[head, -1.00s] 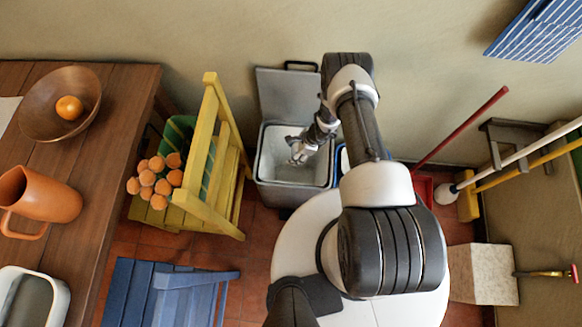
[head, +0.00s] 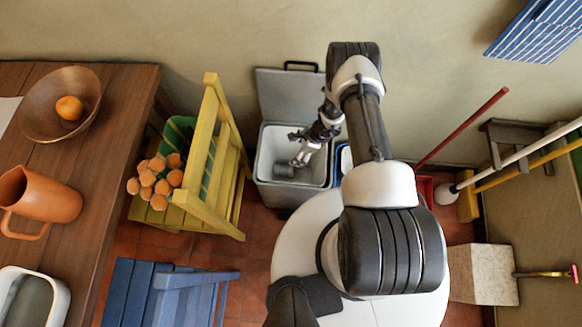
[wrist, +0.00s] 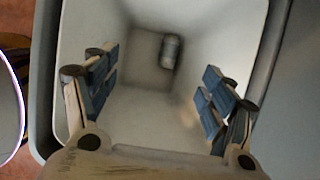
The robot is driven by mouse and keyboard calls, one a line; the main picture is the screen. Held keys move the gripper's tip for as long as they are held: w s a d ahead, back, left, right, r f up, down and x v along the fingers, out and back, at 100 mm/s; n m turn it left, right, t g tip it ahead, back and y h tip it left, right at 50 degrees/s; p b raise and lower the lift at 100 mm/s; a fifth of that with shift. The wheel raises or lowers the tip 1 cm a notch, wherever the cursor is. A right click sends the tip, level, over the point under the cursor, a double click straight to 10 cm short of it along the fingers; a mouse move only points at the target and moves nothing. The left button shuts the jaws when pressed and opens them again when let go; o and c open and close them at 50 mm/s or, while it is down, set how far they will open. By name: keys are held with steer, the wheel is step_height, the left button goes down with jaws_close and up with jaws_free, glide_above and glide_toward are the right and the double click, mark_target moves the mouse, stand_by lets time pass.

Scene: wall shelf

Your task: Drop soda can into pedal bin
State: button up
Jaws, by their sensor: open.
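The grey pedal bin (head: 262,163) stands against the wall with its lid (head: 287,93) raised, and its rim also shows in the wrist view (wrist: 47,75). My gripper (head: 296,148) is over the bin's mouth, pointing down into it. In the wrist view its two blue-padded fingers (wrist: 160,78) are wide apart with nothing between them. A small pale cylinder, seemingly the soda can (wrist: 171,52), lies deep inside at the bin's bottom, well beyond the fingertips. I cannot clearly make out the can in the head view.
A yellow chair (head: 211,165) stands close to the bin's left. A wooden table (head: 95,165) with a bowl (head: 42,112) and an orange jug (head: 40,203) is farther left. A red-handled broom or dustpan stick (head: 460,128) leans at the right. A blue chair (head: 165,293) is in front.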

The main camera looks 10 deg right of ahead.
steer(key=v, duration=0.9)
steer(key=shift+r, duration=0.3)
steer(key=shift+d, duration=0.15)
